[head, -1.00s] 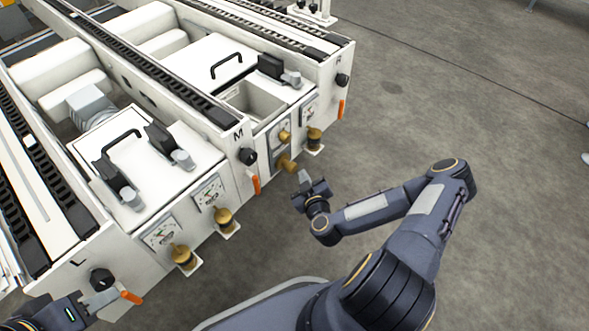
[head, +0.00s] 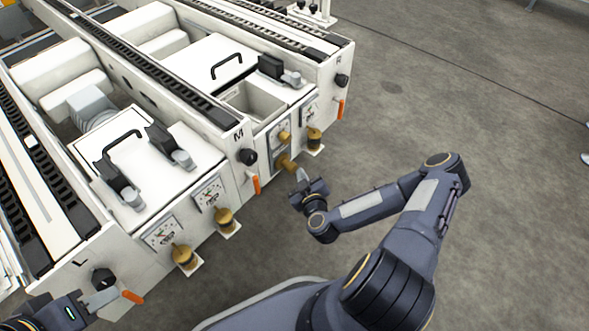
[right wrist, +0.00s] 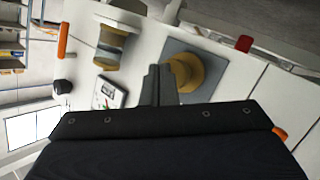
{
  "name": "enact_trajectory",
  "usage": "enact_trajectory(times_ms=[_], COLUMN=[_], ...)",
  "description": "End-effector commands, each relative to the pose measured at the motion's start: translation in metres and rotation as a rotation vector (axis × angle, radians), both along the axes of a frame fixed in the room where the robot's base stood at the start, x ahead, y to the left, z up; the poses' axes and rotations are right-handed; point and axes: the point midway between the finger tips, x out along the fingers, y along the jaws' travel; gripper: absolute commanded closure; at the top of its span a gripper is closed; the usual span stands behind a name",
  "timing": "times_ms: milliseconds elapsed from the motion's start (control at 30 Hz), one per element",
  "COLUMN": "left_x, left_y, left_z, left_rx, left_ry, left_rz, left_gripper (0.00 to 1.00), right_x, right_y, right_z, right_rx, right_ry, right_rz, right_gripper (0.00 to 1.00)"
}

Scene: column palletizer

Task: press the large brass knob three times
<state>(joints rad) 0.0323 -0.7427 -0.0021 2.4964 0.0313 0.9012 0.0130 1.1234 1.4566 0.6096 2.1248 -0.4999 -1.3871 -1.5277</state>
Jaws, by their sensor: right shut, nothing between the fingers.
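The floor (head: 500,200) to the right is clear.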

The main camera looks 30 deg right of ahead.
Motion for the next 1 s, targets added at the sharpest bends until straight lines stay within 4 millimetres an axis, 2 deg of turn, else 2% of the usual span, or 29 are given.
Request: enact_trajectory(times_ms=[1000], left_x=[0.000], left_y=[0.000], left_z=[0.002], left_rx=[0.000], left_ry=[0.000], left_rz=[0.000], left_gripper=[0.64], right_x=[0.012], right_y=[0.005], right_z=[0.000], right_rx=[0.000], right_ry=[-0.001], right_rz=[0.002], right_gripper=[1.00])
